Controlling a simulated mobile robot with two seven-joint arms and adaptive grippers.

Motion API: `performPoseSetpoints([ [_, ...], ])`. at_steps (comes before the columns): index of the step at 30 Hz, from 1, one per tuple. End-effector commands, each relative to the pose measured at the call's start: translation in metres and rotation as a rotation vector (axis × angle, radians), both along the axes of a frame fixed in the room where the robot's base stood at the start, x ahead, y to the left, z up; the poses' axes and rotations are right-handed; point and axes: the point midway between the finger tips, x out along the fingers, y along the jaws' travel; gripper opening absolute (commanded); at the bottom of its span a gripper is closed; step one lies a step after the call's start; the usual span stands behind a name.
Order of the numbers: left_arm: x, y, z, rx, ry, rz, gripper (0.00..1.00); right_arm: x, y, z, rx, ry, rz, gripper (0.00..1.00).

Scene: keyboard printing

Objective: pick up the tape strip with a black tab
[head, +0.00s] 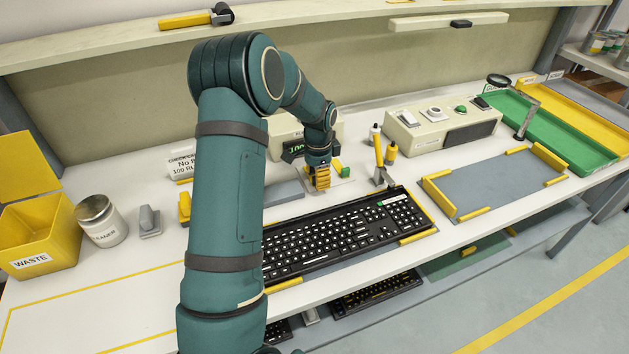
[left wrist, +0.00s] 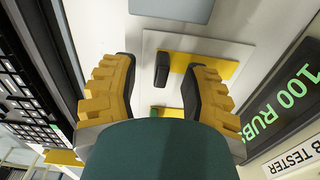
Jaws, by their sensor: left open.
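My left gripper (head: 320,180) is low over a small pale plate (head: 343,184) behind the keyboard. In the left wrist view its two yellow fingers with black pads (left wrist: 162,90) are apart, with nothing gripped. A black tab (left wrist: 161,70) lies between and beyond them, at the left end of a flat yellow strip (left wrist: 215,64) on the pale plate (left wrist: 150,45). The right finger partly covers the strip. I cannot tell whether tab and strip are joined. In the head view the gripper hides both. My right gripper is not in view.
A black keyboard (head: 345,236) lies in front of the gripper. A rub tester with a green display (left wrist: 290,100) stands close on the right in the wrist view.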

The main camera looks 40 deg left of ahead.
Motion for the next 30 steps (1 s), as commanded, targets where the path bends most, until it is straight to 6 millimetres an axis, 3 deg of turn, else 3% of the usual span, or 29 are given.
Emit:
performPoseSetpoints([
  [3,-0.001,0.001,-0.013,0.0,0.001,0.001,0.46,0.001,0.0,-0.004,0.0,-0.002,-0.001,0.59],
  [10,0.0,0.001,-0.013,0.001,0.0,0.001,0.45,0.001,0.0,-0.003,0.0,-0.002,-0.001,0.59],
  [15,0.0,0.001,-0.012,0.001,0.0,0.001,0.01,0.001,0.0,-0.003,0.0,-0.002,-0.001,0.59],
  [26,0.0,0.001,-0.012,0.001,0.0,0.001,0.0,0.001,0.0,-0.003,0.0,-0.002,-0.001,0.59],
  [30,0.0,0.001,-0.001,0.002,-0.003,0.001,0.0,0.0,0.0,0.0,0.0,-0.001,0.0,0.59],
])
